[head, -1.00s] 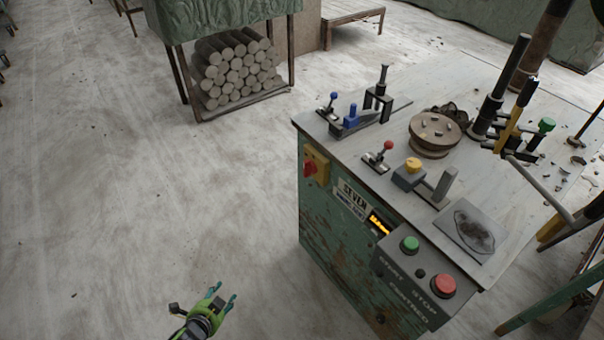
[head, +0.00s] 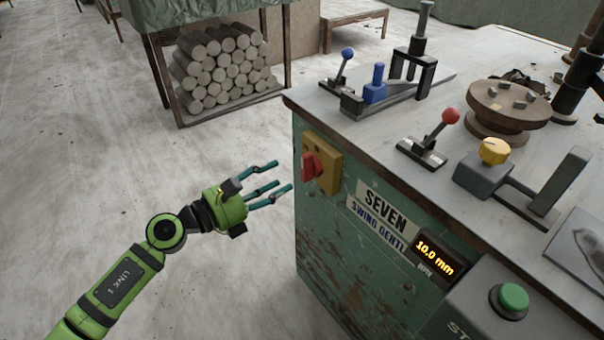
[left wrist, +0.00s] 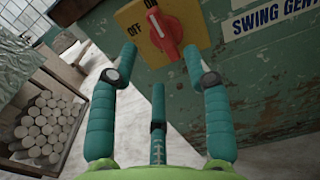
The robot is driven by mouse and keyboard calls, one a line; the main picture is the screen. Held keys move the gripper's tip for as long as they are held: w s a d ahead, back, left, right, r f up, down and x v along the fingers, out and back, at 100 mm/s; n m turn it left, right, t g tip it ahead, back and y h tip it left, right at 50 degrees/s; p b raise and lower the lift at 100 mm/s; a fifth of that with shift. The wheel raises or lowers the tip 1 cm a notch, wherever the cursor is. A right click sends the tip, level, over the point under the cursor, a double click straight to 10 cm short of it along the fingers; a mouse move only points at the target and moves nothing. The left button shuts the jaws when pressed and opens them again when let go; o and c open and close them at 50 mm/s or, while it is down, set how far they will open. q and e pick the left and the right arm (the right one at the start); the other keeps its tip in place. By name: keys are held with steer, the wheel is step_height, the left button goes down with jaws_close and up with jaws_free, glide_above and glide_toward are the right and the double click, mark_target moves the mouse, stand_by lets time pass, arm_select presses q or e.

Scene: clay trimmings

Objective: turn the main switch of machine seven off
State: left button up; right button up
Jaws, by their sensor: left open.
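The main switch is a red rotary knob (head: 313,168) on a yellow plate (head: 331,158), on the green side of the machine labelled SEVEN (head: 379,197). In the left wrist view the red knob (left wrist: 167,37) shows a white mark towards ON, and OFF is printed to its left on the yellow plate (left wrist: 141,48). My left gripper (head: 281,176) is open and empty, its fingers pointing at the knob from the left, apart from it. In the left wrist view its fingertips (left wrist: 160,58) lie below and either side of the knob. My right gripper is not in view.
The machine top (head: 460,65) carries a red-knobbed lever (head: 437,130), blue-handled parts (head: 375,85) and a round wooden disc (head: 508,105). A display (head: 436,259) reads 10.0 mm above a green button (head: 510,300). A rack of clay rolls (head: 222,68) stands behind; floor at left is clear.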

mark_target(301, 168)
arm_select(q)
steer(key=x, duration=0.6)
steer(key=shift+w+d+r, duration=0.1)
steer(key=shift+w+d, duration=0.05)
steer(key=shift+d, duration=0.2)
steer(key=shift+c, duration=0.4)
jaws_close()
